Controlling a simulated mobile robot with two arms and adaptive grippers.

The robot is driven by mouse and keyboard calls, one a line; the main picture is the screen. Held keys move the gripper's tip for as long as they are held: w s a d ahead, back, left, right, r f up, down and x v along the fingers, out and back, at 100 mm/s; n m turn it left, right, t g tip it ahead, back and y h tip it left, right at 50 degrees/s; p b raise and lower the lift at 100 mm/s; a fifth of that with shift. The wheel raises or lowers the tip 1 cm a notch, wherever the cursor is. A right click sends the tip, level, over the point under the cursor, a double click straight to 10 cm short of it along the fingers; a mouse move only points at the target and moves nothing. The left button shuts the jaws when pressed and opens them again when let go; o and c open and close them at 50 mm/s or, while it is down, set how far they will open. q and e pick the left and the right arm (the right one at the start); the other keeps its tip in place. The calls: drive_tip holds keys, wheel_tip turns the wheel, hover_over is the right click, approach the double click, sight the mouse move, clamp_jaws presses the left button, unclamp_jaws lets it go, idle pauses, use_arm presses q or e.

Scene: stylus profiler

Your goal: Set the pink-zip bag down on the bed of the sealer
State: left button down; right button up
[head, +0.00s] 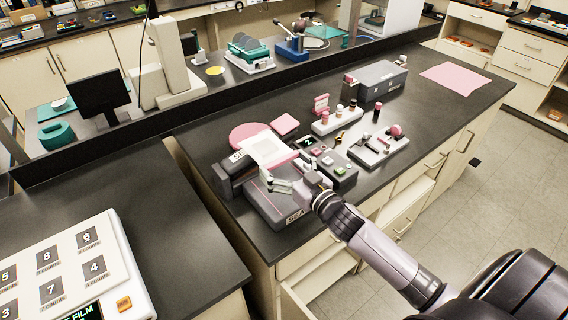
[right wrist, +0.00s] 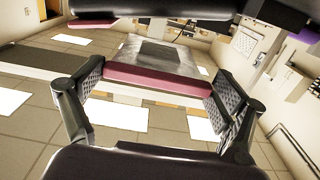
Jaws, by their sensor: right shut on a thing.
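The pink-zip bag (right wrist: 156,79) is between the two finger pads of my right gripper (right wrist: 158,92) in the right wrist view. Its pink zip edge faces me, and a grey square shows in the clear sheet beyond. In the head view the pale bag (head: 268,149) reaches out past my right gripper (head: 291,176), over the sealer's area. The sealer (head: 274,204) is a dark grey box with partly hidden lettering on its front. My gripper and the bag hide most of its top. I cannot tell whether the bag touches it. My left gripper is not in view.
A round pink pad (head: 242,132) lies behind the bag. A small dark button box (head: 335,168) stands close right of the gripper. A white rack of small bottles (head: 337,120) and a grey tray (head: 378,151) stand farther right. Bench space near the pink mat (head: 454,79) is clear.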

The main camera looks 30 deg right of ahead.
drive_tip(key=shift+f, duration=0.45)
drive_tip(key=o, duration=1.4)
drive_tip(key=shift+o, duration=0.2)
